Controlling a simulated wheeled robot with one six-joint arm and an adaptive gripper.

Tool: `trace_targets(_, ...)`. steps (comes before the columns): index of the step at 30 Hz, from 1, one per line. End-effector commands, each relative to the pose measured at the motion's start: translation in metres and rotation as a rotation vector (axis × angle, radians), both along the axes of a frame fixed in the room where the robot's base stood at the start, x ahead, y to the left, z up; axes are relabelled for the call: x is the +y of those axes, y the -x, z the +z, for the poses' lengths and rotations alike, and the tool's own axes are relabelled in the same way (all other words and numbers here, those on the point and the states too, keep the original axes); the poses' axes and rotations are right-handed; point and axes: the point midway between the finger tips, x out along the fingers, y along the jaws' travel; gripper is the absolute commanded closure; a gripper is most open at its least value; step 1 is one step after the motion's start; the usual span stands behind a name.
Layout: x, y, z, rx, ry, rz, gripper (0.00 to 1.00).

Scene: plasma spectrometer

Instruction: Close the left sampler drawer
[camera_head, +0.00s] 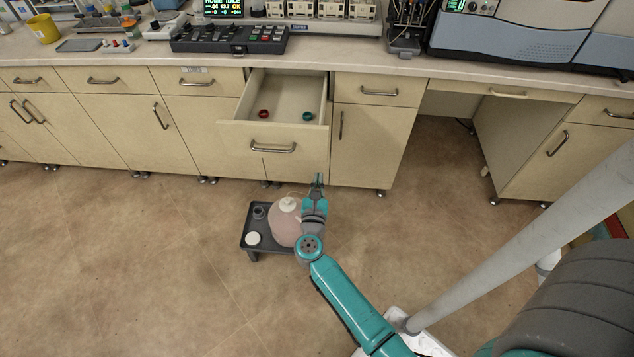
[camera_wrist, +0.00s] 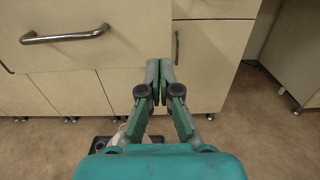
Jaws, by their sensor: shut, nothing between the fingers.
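The open drawer (camera_head: 273,135) is pulled out from the row of beige cabinets, with a metal bar handle on its front. Inside it lie a small red ring-like item (camera_head: 264,114) and a small green one (camera_head: 308,116). My gripper (camera_head: 318,178) is shut and empty, in front of the cabinets and below and to the right of the drawer handle. In the wrist view the gripper (camera_wrist: 160,68) points at the cabinet fronts. The drawer front (camera_wrist: 75,50) with its handle (camera_wrist: 65,35) fills the upper left there, apart from the fingers.
A low dark stand (camera_head: 255,240) with a pinkish jug (camera_head: 285,222) and small containers is on the floor beside my arm. A closed drawer (camera_head: 365,91) is right of the open one. The countertop (camera_head: 345,60) carries instruments. Floor at left is clear.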

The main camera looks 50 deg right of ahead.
Motion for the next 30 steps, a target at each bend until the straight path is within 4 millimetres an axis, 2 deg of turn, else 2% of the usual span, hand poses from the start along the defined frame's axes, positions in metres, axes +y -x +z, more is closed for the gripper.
trace_targets(6, -0.035, -0.026, 0.001, 0.000, 0.001, -0.003, 1.00)
trace_targets(15, -0.071, -0.054, 0.000, 0.002, 0.003, -0.001, 1.00)
trace_targets(21, -0.080, -0.062, 0.000, 0.003, 0.002, 0.001, 1.00)
trace_targets(30, -0.081, -0.063, 0.000, 0.002, 0.002, 0.001, 1.00)
